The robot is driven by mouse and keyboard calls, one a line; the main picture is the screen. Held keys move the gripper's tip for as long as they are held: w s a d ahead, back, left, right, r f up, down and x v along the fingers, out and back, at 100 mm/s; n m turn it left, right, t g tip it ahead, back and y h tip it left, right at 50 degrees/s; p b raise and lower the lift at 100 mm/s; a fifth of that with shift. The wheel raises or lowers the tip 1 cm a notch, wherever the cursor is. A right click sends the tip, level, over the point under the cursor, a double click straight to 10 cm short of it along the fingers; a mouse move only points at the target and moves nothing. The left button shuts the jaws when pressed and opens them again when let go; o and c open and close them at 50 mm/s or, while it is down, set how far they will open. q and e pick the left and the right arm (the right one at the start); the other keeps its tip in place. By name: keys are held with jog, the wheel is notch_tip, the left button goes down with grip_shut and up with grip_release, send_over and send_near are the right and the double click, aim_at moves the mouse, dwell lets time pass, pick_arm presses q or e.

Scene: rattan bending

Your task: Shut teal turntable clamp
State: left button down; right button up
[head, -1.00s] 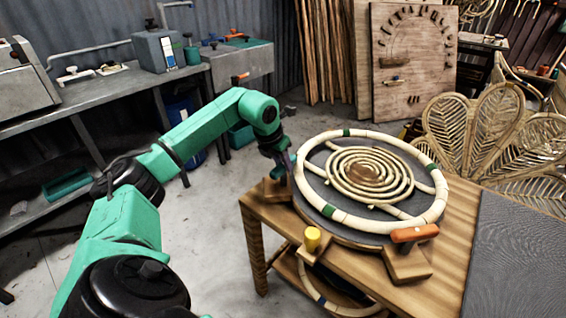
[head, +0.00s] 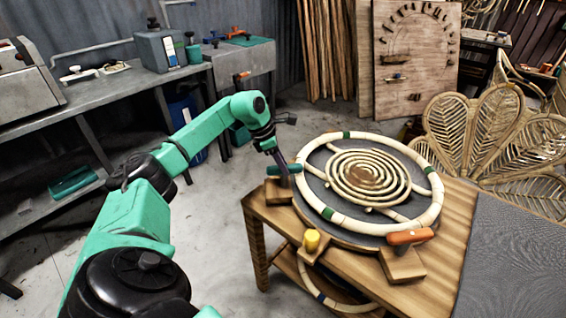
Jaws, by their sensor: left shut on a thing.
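The teal clamp (head: 291,169) stands on a wooden block (head: 277,192) at the left edge of the turntable (head: 317,190). Its teal bar lies roughly level, with one end by the rattan ring (head: 325,213); I cannot tell whether it touches the ring. My left gripper (head: 280,164) comes down from above and is shut on the teal clamp. Its fingers partly hide the bar. The rattan ring with green bands and a coiled rattan spiral (head: 368,174) lie on the turntable. My right gripper is not in view.
An orange clamp (head: 411,237) sits on a wooden block at the turntable's near right. A dark mat (head: 515,255) lies to the right. Rattan chair backs (head: 490,140) stand behind.

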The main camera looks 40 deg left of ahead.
pick_arm(q)
jog(key=shift+m, duration=0.3)
jog(key=c, duration=0.6)
grip_release()
jog(key=v, duration=1.4)
jog(key=shift+a+r, duration=0.15)
jog(key=shift+r, duration=0.15)
jog(key=shift+s, duration=0.1)
